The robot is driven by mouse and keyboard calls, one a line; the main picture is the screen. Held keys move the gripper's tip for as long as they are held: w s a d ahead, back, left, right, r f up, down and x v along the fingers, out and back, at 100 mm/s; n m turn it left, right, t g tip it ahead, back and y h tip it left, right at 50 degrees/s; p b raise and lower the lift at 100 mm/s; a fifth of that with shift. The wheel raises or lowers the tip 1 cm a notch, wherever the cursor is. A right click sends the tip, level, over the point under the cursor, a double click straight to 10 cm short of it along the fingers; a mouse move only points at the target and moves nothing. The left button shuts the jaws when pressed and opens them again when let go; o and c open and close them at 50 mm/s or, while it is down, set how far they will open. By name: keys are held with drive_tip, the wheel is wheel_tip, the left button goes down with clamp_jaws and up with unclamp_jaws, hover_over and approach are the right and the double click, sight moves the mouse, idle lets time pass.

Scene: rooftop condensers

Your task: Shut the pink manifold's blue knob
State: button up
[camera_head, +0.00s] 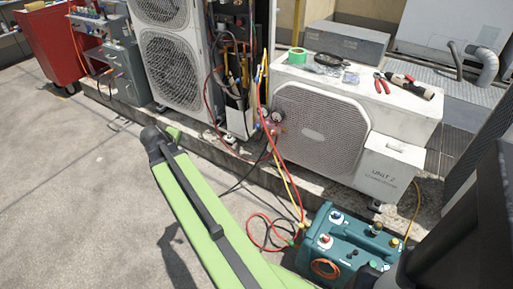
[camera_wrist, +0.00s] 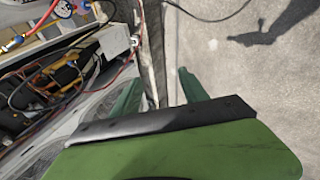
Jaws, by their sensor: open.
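The pink manifold (camera_head: 271,125) with its round gauges hangs by the left end of the white condenser in the head view. It is small there, and its blue knob cannot be made out. In the wrist view a gauge (camera_wrist: 63,8) shows at the upper left edge, with a small blue part (camera_wrist: 17,41) lower left of it; I cannot tell whether this is the knob. My gripper (camera_wrist: 159,80) is open and empty, its two green fingers apart, right of and away from the gauge. In the head view my arm mostly hides the gripper.
The white condenser (camera_head: 315,130) carries tape and hand tools on top. A tall open unit (camera_head: 172,60) stands left of it. Red and yellow hoses hang down to a teal machine (camera_head: 345,243) at the lower right. The concrete floor (camera_head: 70,200) at the left is clear.

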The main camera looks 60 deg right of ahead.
drive_tip(key=s+d+f+n+h+b, duration=0.2)
drive_tip(key=d+f+b, duration=0.3)
drive_tip(key=d+b, duration=0.3)
drive_tip(key=s+d+f+n+h+b, duration=0.1)
drive_tip(key=s+d+f+h+b, duration=0.1)
drive_tip(key=d+f+b, duration=0.6)
drive_tip(key=n+t+h+b, duration=0.1)
drive_tip(key=n+h+b, duration=0.35)
drive_tip(key=b, duration=0.35)
approach(256, 127)
drive_tip(key=shift+y, duration=0.35)
drive_tip(key=b+x, duration=0.1)
drive_tip(key=x, duration=0.2)
drive_tip(key=b+x, duration=0.1)
drive_tip(key=x, duration=0.3)
drive_tip(key=b+x, duration=0.1)
drive_tip(key=x, duration=0.3)
drive_tip(key=shift+s+d+r+b, duration=0.1)
drive_tip(key=shift+r+b, duration=0.15)
drive_tip(key=shift+b, duration=0.05)
clamp_jaws()
